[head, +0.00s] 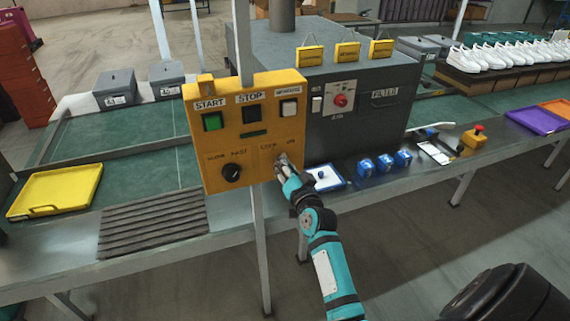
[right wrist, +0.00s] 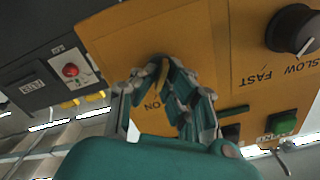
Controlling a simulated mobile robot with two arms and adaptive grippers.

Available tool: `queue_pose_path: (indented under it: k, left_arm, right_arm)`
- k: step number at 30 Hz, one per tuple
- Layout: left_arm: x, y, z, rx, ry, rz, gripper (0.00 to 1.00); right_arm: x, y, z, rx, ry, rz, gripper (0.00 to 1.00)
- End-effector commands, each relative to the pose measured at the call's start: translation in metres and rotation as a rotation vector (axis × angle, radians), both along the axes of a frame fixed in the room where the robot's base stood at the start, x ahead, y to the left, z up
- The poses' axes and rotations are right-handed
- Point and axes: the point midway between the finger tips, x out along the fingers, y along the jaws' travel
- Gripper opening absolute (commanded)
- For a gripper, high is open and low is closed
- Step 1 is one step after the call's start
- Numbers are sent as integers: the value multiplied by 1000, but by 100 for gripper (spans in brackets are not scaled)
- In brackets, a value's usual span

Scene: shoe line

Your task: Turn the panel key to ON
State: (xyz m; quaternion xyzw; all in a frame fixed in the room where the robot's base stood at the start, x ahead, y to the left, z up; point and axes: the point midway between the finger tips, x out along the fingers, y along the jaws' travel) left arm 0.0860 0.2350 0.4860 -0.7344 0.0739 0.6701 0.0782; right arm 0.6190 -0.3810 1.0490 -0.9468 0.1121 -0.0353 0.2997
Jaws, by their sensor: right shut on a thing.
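The yellow control panel (head: 245,182) stands on a post at the front of the line. Its lower right corner has a key switch between the labels LOCK and ON. My right gripper (head: 281,161) is at that switch, and its fingers hide the key in the head view. In the right wrist view my right gripper (right wrist: 163,80) is shut on the key (right wrist: 164,68), of which only a thin brownish part shows between the fingertips. The ON label shows beside the fingers. I cannot tell how far the key is turned. My left gripper is not in view.
The panel also has a black SLOW–FAST knob (head: 232,172), a green START button (head: 212,121), a STOP button and a white button (head: 289,107). Behind it is a dark grey machine (head: 360,118) with a red knob (head: 340,100). A yellow tray (head: 60,189) lies left.

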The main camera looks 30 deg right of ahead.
Motion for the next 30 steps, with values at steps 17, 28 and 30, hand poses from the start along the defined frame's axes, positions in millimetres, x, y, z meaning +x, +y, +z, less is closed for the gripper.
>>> queue_pose_path:
  k: [17, 28, 30]
  left_arm:
    - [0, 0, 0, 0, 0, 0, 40]
    - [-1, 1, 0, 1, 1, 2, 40]
    - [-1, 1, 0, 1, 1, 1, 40]
  right_arm:
    - [0, -1, 0, 14, -5, -1, 18]
    - [-1, 0, 0, 13, -3, 0, 29]
    - [-6, 1, -1, 13, -2, 0, 29]
